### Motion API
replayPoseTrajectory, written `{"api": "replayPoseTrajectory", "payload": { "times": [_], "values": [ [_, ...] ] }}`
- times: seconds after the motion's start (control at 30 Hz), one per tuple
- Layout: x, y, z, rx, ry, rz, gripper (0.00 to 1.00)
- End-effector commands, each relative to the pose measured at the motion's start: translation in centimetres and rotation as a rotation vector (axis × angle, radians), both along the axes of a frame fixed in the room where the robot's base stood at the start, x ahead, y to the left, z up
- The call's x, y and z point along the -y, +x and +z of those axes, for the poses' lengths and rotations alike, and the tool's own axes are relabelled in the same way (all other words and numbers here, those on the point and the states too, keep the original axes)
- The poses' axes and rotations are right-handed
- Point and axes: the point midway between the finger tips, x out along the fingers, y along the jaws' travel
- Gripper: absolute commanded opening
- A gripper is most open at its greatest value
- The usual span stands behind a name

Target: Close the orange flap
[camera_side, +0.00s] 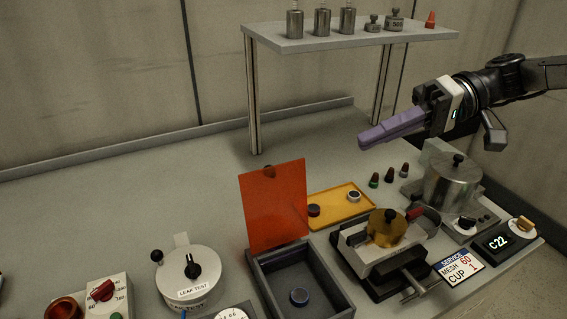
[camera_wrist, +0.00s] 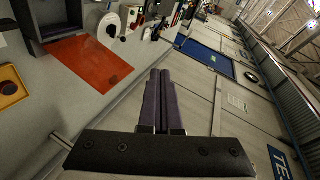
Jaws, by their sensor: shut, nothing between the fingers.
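The orange flap (camera_side: 273,207) stands upright at the back edge of a dark grey open box (camera_side: 333,290) in the side view. The flap also shows in the wrist view (camera_wrist: 88,62) at the upper left, beside part of the box (camera_wrist: 30,32). My gripper (camera_side: 364,140), with purple fingers, is up in the air to the right of and above the flap, clear of it. Its fingers are together and empty, and they show in the wrist view (camera_wrist: 163,75) pointing away from the flap.
A yellow tray (camera_side: 327,203) with small round parts lies right of the flap. A vise with a brass cup (camera_side: 386,228) and a steel pot (camera_side: 452,182) stand farther right. A leak-test unit (camera_side: 189,277) stands left of the box. A raised shelf (camera_side: 345,37) spans the back.

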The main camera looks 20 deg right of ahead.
Motion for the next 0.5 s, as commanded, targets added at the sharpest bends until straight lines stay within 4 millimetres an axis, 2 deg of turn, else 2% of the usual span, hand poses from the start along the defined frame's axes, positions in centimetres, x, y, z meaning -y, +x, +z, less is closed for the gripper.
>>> {"api": "replayPoseTrajectory", "payload": {
  "times": [0.03, 0.1, 0.17, 0.2, 0.3, 0.4, 0.5],
  "values": [
    [-0.2, 2.7, -0.5, -0.028, 0.071, -0.012, 0.00],
    [-0.4, 6.1, -0.9, -0.052, 0.169, -0.039, 0.00],
    [-0.3, 8.9, -1.8, -0.077, 0.245, -0.065, 0.00],
    [-0.1, 10.7, -2.7, -0.096, 0.289, -0.087, 0.00],
    [0.4, 14.4, -5.5, -0.156, 0.372, -0.138, 0.00],
    [0.9, 16.6, -8.9, -0.220, 0.405, -0.178, 0.00],
    [1.1, 17.3, -11.8, -0.272, 0.404, -0.193, 0.00]
  ]
}}
